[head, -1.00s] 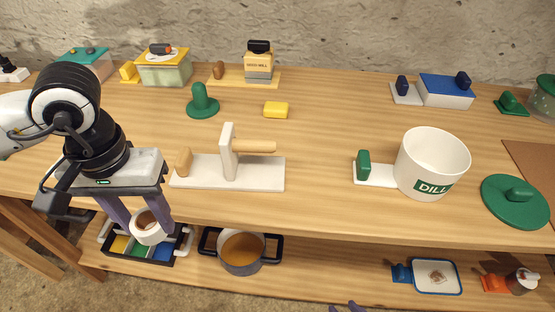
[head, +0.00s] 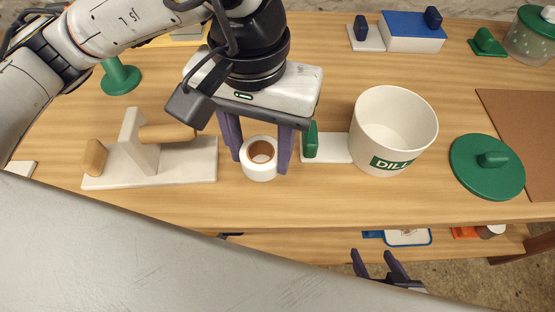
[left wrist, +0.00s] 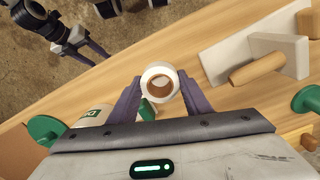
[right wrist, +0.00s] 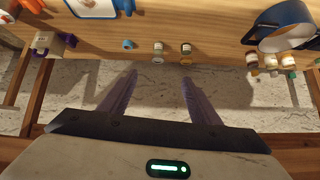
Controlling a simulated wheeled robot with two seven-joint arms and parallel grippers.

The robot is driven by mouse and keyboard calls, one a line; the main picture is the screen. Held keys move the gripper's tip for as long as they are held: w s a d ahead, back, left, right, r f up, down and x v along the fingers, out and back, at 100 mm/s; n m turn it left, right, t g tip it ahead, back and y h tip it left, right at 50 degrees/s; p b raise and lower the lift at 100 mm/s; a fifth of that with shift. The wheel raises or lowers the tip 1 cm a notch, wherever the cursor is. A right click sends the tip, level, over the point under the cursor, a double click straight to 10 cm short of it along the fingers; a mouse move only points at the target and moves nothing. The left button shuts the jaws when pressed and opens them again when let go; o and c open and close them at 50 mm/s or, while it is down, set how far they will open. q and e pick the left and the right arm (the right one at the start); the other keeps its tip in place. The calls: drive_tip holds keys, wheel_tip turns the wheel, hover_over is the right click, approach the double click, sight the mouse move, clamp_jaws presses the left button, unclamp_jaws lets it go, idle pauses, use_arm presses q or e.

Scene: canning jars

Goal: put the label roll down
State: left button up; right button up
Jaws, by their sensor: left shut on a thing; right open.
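The label roll (head: 259,170) is a white ring with a brown core. My left gripper (head: 261,160) is shut on it, one finger on each side. The roll is over the front part of the table, between the white stand with a wooden dowel (head: 170,160) and the white DILL crock (head: 395,135). I cannot tell whether it touches the table top. The left wrist view also shows the roll (left wrist: 160,87) between the fingers. My right gripper (head: 380,268) is open and empty, low in front of the table; its fingers also show in the right wrist view (right wrist: 157,95).
A white base with a green knob (head: 312,140) stands just right of the roll. A green lid (head: 487,167) lies right of the crock. A blue-lidded box (head: 413,32) is at the back. The table front (head: 300,208) is bare. Small jars (right wrist: 186,48) show in the right wrist view.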

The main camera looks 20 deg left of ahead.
use_arm(q)
hover_over(265, 195)
wheel_tip(265, 195, down, 6)
drive_tip(key=shift+r, duration=0.15)
wheel_tip(265, 195, down, 3)
drive_tip(key=shift+f+p, duration=0.15)
drive_tip(key=shift+p, duration=0.2)
drive_tip(key=shift+f, duration=0.25)
drive_tip(key=shift+f+b, duration=0.2)
drive_tip(key=shift+b, duration=0.1)
drive_tip(key=o, duration=1)
drive_tip(key=shift+o, duration=0.3)
use_arm(e)
drive_tip(key=shift+s+f, duration=0.4)
drive_tip(key=shift+s, duration=0.45)
use_arm(q)
drive_tip(key=shift+r, duration=0.1)
